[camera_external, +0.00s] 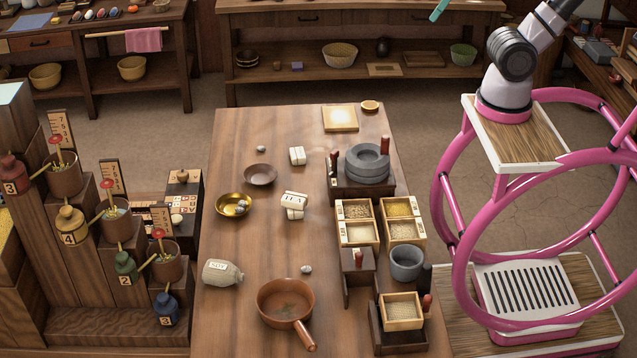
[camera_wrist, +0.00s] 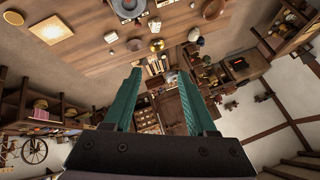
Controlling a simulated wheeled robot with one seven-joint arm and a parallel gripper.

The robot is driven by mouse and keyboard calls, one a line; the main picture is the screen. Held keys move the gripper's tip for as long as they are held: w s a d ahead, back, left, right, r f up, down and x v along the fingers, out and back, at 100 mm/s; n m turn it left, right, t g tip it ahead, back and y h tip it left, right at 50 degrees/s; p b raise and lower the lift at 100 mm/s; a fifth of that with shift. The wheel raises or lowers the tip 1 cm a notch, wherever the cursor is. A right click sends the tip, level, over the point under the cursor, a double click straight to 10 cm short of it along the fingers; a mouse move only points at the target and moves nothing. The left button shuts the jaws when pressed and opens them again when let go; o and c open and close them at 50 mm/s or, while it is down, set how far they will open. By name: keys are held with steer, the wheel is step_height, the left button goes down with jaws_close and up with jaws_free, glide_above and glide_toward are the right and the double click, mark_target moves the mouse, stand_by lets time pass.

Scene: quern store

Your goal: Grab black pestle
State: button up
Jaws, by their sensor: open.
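A dark, upright, rod-like thing (camera_external: 426,277) stands at the right side of the grey stone mortar (camera_external: 404,262), near the right edge of the central table. It may be the black pestle, but it is too small to be sure. My gripper (camera_wrist: 160,73) is open and empty, with two teal fingers spread apart in the wrist view. In the external view only a teal finger tip (camera_external: 439,10) shows at the top edge, far from the mortar. I cannot make out the pestle in the wrist view.
The wooden table (camera_external: 235,150) holds a grey quern (camera_external: 367,163), grain boxes (camera_external: 357,232), a brown pan (camera_external: 285,300), a brass bowl (camera_external: 234,204) and a pale jar (camera_external: 222,272). Stepped stands with numbered pots are at left. The table's middle has free room.

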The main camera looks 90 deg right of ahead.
steer(key=shift+c, duration=0.9)
